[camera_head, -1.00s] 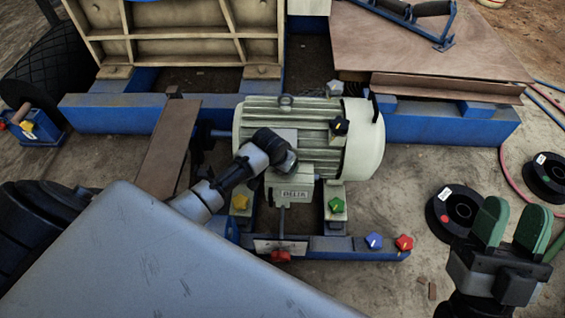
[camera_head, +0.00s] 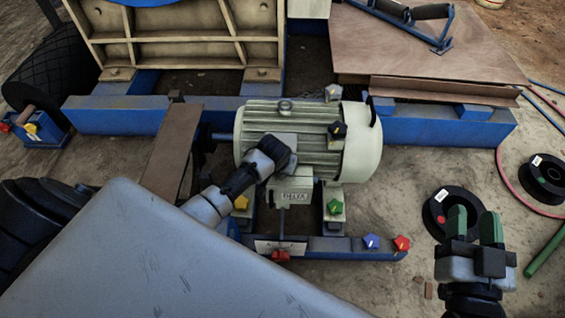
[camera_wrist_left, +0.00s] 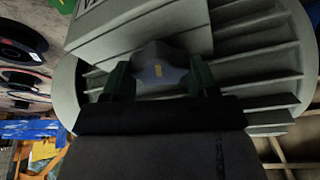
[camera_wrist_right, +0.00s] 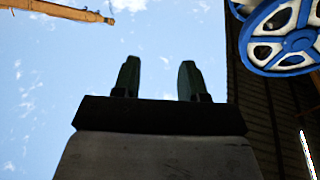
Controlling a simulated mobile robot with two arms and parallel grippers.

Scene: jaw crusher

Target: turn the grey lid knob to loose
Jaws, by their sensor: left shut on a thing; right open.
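The grey lid knob (camera_wrist_left: 160,68) shows in the left wrist view, with a small yellowish mark on it. It sits against a flat lid on the ribbed motor (camera_head: 357,155). My left gripper (camera_wrist_left: 160,80) is shut on the knob, one green finger on each side. In the head view my left gripper (camera_head: 276,152) covers the knob at the motor's front, so its turn angle cannot be read there. My right gripper (camera_head: 474,227) is open and empty at the right, over the ground, apart from the motor. It also shows open in the right wrist view (camera_wrist_right: 159,80).
A black spool (camera_head: 437,204) lies near my right gripper. A blue frame beam (camera_head: 440,126) runs behind the motor.

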